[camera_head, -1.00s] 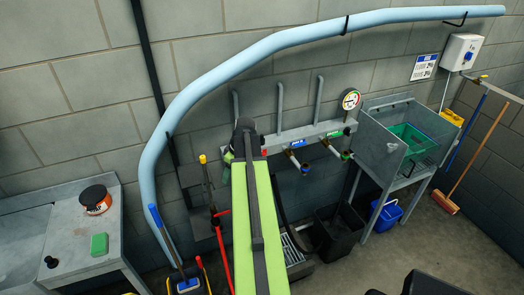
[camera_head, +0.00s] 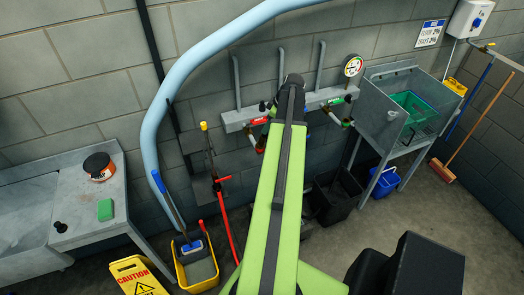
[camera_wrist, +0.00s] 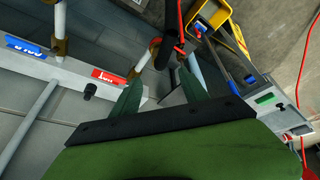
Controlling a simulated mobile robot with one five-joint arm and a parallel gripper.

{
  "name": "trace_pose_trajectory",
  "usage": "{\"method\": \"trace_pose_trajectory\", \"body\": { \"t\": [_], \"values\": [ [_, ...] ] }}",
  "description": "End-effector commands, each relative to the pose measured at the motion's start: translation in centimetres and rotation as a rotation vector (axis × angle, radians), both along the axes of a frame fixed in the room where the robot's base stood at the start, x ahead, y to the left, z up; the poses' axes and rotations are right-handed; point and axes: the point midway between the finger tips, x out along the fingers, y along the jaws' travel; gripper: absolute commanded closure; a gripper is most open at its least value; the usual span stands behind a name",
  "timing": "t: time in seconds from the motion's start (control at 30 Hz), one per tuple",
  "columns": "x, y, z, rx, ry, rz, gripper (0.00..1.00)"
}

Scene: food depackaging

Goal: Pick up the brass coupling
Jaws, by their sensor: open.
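Brass-coloured fittings sit on the pipes below the wall rail. In the wrist view, one brass fitting (camera_wrist: 61,47) is at upper left near the blue label.
The wall rail (camera_head: 240,118) carries a red label (camera_head: 258,121) and upright pipes. A yellow mop bucket (camera_head: 198,268) and caution sign (camera_head: 140,278) stand on the floor at left. A black bin (camera_head: 335,195) and steel sink (camera_head: 378,110) are at right.

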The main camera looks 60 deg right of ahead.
Motion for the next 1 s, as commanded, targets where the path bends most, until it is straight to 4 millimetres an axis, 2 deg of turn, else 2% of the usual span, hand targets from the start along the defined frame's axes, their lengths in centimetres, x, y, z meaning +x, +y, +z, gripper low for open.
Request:
{"method": "trace_pose_trajectory", "body": {
  "t": [0.03,0.1,0.37,0.7,0.97,1.0],
  "values": [
    [0.5,-0.1,-2.2,0.000,0.000,0.001,0.48],
    [1.0,-0.1,-3.3,0.000,0.000,0.001,0.48],
    [1.5,0.0,-3.8,-0.001,0.000,-0.001,0.48],
    [2.8,0.0,-8.7,-0.001,0.000,-0.001,0.48],
    [2.9,0.0,-8.5,0.000,0.000,-0.002,0.48],
    [2.9,0.0,-8.5,0.000,0.000,-0.002,0.53]
  ]
}}
